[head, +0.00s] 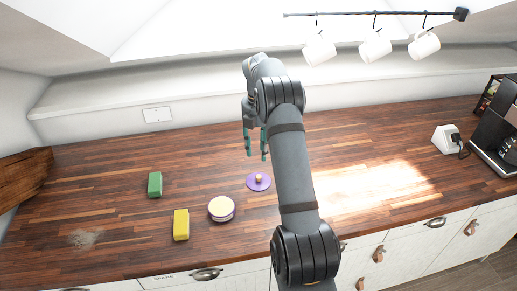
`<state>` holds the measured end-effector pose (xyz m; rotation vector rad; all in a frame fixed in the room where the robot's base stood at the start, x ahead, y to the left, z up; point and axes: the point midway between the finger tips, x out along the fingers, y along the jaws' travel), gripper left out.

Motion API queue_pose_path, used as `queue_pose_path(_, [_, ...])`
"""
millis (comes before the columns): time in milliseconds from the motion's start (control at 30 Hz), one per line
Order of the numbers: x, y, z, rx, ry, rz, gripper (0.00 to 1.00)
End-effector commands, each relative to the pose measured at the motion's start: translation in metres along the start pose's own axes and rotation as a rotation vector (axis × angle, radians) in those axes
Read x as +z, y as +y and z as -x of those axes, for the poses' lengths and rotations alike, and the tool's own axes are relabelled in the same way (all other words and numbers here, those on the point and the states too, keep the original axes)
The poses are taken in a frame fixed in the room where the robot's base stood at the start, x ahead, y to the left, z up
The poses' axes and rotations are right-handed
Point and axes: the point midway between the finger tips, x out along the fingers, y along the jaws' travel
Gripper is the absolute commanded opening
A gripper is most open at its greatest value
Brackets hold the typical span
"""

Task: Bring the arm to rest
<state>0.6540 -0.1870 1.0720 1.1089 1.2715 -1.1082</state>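My arm reaches up and away from the lower middle of the head view, over the wooden worktop (355,142). My gripper (256,154) hangs downward from the arm's end, left of the forearm. Its two teal-tipped fingers are apart, and I see nothing between them. The exact height of the gripper over the worktop is hard to tell. The forearm covers part of the worktop behind it.
A green block (155,184), a yellow block (181,225) and a round cream-topped pot (221,209) are on the worktop's left half. A coffee machine (497,130) and a white socket box (446,139) stand right. White mugs (375,46) hang from a rail above. The right-middle worktop is clear.

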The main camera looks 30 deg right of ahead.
Motion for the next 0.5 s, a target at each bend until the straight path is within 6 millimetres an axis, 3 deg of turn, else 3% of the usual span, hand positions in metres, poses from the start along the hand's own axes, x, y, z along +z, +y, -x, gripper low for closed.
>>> queue_pose_path(267, [0.0, 0.0, -0.01, -0.002, 0.0, 0.001, 0.35])
queue_pose_path(500, [0.0, -0.001, -0.051, -0.006, 0.002, 0.0, 0.35])
